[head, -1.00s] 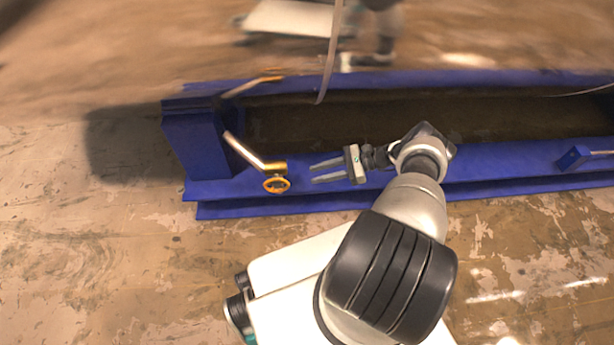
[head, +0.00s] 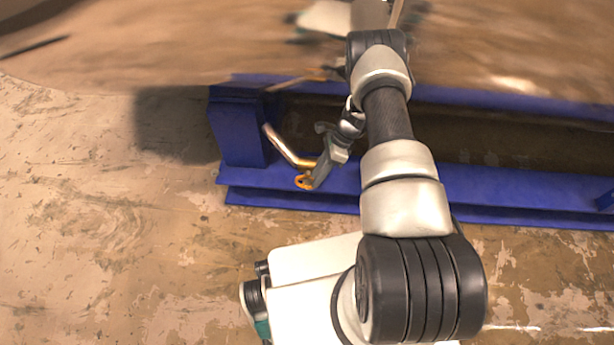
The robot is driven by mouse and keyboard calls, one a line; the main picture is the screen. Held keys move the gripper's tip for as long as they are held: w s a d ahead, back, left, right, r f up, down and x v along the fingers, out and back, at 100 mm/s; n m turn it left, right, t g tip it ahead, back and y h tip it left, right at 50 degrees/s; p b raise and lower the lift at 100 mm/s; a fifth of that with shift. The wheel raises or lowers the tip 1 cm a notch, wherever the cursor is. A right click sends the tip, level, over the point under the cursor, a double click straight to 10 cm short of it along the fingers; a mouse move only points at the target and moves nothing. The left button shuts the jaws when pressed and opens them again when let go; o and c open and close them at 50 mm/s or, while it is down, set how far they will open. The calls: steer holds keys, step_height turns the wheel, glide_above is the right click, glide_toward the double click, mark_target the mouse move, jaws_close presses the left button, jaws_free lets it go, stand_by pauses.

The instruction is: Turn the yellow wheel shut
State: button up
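The small yellow wheel (head: 302,182) sits at the lower end of a bent metal pipe (head: 285,148) on the left part of the blue frame, in the head view. My gripper (head: 315,180) is at the wheel, with its fingers pointing down and left. The fingers overlap the wheel's right side in the picture and hide part of it. I cannot tell whether they touch it or how far apart they are.
The long blue frame (head: 470,195) runs across the view, with a dark hollow behind its front beam. A blue upright block (head: 240,132) stands left of the pipe. The worn brown floor (head: 110,250) is clear at the left.

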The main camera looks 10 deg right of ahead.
mark_target(305, 175)
steer(key=w+a+r+m+t+h+p, duration=0.1)
steer(key=w+a+r+h, duration=0.15)
steer(key=r, duration=0.25)
steer(key=w+a+r+t+h+p, duration=0.1)
steer(key=r+h, duration=0.2)
steer(key=r, duration=0.2)
steer(key=f+b, duration=0.1)
steer(key=f, duration=0.4)
steer(key=f+b, duration=0.2)
steer(key=f, duration=0.4)
steer(key=f+b, duration=0.2)
steer(key=f, duration=0.4)
steer(key=shift+w+f, duration=0.2)
steer(key=shift+w, duration=0.05)
jaws_close()
